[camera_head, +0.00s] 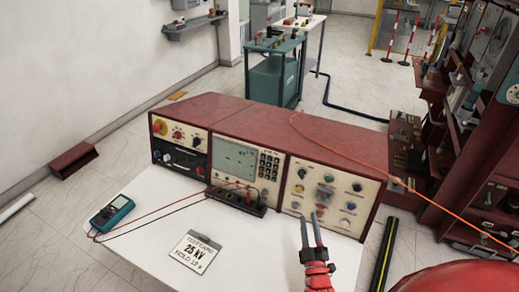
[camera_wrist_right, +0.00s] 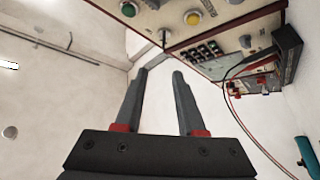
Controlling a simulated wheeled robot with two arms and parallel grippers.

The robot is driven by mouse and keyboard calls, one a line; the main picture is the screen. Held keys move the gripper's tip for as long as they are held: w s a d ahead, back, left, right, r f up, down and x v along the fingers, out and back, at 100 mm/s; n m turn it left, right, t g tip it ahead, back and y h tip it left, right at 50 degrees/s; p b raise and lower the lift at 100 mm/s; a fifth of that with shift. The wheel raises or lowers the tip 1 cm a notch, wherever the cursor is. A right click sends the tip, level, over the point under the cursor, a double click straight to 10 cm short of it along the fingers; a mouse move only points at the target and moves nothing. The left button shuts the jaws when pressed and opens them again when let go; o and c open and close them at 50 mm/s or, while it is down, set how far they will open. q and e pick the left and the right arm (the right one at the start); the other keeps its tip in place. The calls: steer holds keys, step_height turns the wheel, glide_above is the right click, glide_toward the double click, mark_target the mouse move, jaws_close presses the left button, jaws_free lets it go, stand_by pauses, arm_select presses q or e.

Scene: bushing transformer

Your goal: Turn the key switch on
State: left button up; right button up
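The red console (camera_head: 230,108) stands on a white table, and its right-hand panel (camera_head: 332,192) carries several knobs, buttons and lamps. The key switch is too small to single out surely in the head view. In the right wrist view a thin dark key-like piece (camera_wrist_right: 163,39) sticks out near the panel edge, just beyond my fingertips. My right gripper (camera_head: 309,217) is in front of the panel's lower part, fingers apart and empty. The same gripper (camera_wrist_right: 160,72) shows open in the right wrist view, with a gap between its fingers. My left gripper is not in view.
A blue multimeter (camera_head: 111,213) with red and black leads lies on the table (camera_head: 150,255). An orange cable (camera_head: 400,182) crosses the console's right side. The table's front left is mostly clear.

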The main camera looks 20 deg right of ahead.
mark_target(301, 174)
steer(key=p+x, duration=0.1)
steer(key=x, duration=1)
steer(key=f+p+x, duration=0.1)
steer(key=x, duration=0.5)
steer(key=shift+w+d+r+p, duration=0.15)
steer(key=shift+w+p, duration=0.15)
steer(key=shift+w, duration=0.15)
jaws_close()
